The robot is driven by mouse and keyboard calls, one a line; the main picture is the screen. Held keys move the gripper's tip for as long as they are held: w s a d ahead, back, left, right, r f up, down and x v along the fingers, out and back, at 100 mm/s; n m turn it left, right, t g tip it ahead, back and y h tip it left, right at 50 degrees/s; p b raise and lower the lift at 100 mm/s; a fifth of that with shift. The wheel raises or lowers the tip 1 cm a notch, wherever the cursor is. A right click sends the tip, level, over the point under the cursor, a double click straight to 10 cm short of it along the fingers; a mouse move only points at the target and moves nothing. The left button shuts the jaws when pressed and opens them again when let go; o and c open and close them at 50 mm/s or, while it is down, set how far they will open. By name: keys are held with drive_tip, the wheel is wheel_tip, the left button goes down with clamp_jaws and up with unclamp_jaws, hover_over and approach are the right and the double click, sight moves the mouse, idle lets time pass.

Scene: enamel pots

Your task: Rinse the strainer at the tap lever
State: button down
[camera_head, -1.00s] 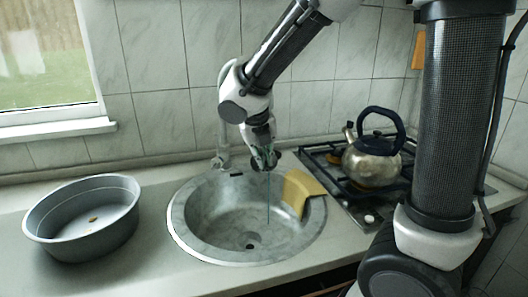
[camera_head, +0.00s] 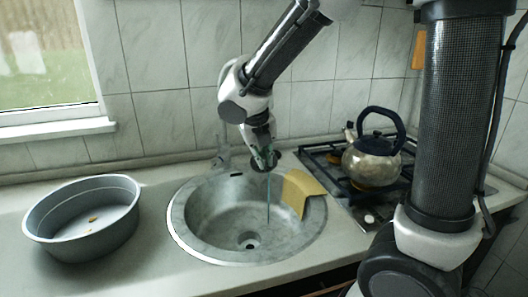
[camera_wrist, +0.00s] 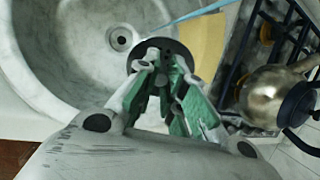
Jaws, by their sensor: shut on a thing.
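My gripper (camera_wrist: 166,92) is shut on a dark round disc with holes, which looks like the strainer (camera_wrist: 170,47). In the head view my gripper (camera_head: 262,150) hangs over the back of the round sink (camera_head: 185,225), and the strainer (camera_head: 266,161) shows at its fingertips, above the rim level. A thin blue-green stream (camera_head: 268,205) runs down beside the strainer into the bowl. The tap (camera_head: 222,152) stands behind the sink, left of my gripper; its lever is too small to make out. The drain (camera_head: 249,240) is open at the sink bottom.
A yellow cloth (camera_head: 303,190) hangs over the sink's right rim. A grey basin (camera_head: 75,245) stands on the left counter. A kettle (camera_head: 371,158) stands on the gas hob (camera_head: 325,160) at right. The counter between basin and sink is clear.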

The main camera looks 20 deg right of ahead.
drive_tip(key=s+a+r, duration=0.2)
drive_tip(key=s+r, duration=0.2)
drive_tip(key=shift+s, duration=0.25)
idle(0.4)
idle(0.4)
